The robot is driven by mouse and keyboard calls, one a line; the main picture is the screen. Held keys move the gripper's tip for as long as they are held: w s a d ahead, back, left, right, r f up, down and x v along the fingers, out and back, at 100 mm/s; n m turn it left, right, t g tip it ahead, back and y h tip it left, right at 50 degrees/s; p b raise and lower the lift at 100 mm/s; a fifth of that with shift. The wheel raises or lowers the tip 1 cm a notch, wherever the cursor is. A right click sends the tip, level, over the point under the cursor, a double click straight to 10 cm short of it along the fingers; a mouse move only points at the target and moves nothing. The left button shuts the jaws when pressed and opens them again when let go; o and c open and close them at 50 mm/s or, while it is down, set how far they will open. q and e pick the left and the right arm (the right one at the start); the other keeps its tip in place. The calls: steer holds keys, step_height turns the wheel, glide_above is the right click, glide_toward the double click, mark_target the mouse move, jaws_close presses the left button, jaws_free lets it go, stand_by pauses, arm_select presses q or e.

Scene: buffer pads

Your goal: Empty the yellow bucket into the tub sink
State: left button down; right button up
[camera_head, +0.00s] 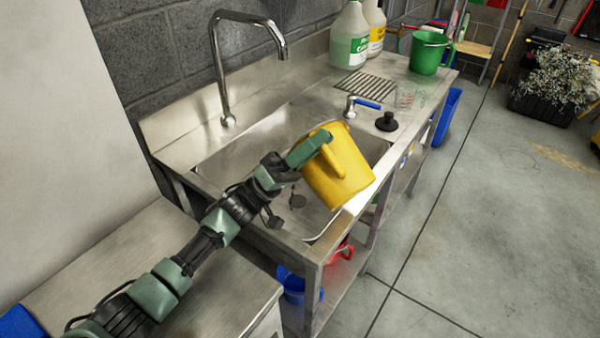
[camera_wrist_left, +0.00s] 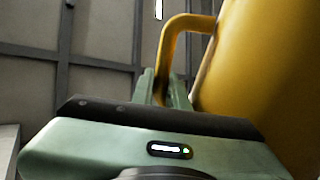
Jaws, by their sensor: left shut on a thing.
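The yellow bucket (camera_head: 343,174) is held in the air over the right part of the tub sink (camera_head: 250,150), near its front edge. It looks slightly tilted, and I cannot see its contents. My left gripper (camera_head: 318,146) is shut on the bucket's handle. In the left wrist view the yellow bucket (camera_wrist_left: 262,75) fills the upper right, and its handle runs down between the fingers of my left gripper (camera_wrist_left: 168,90). The sink's drain shows below the bucket. My right gripper is not in view.
A tall faucet (camera_head: 222,70) stands at the sink's back. To the right are a blue-handled tap (camera_head: 365,104), a black plunger-like stopper (camera_head: 386,122), a clear cup (camera_head: 406,97), a green bucket (camera_head: 429,54) and two jugs (camera_head: 350,38). A metal counter (camera_head: 190,270) stands at the front left.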

mark_target(306, 137)
arm_select(q)
steer(key=shift+w+a+r+n+t+p, duration=0.15)
steer(key=shift+w+a+n+t, duration=0.2)
steer(key=shift+n+t, duration=0.4)
steer(key=shift+w+a+n+t+p, duration=0.15)
steer(key=shift+w+a+n+t, duration=0.15)
steer(key=shift+n+t, duration=0.4)
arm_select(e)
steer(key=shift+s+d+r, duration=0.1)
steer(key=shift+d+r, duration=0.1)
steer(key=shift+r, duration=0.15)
arm_select(q)
steer(key=shift+w+a+f+n+t+y+b, duration=0.35)
steer(key=shift+w+a+f+n+t+y, duration=0.15)
steer(key=shift+n, duration=0.25)
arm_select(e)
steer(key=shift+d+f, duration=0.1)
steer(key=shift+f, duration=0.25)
arm_select(q)
steer(key=shift+w+n+t, duration=0.15)
steer(key=shift+n+t, duration=0.1)
steer(key=shift+n, duration=0.05)
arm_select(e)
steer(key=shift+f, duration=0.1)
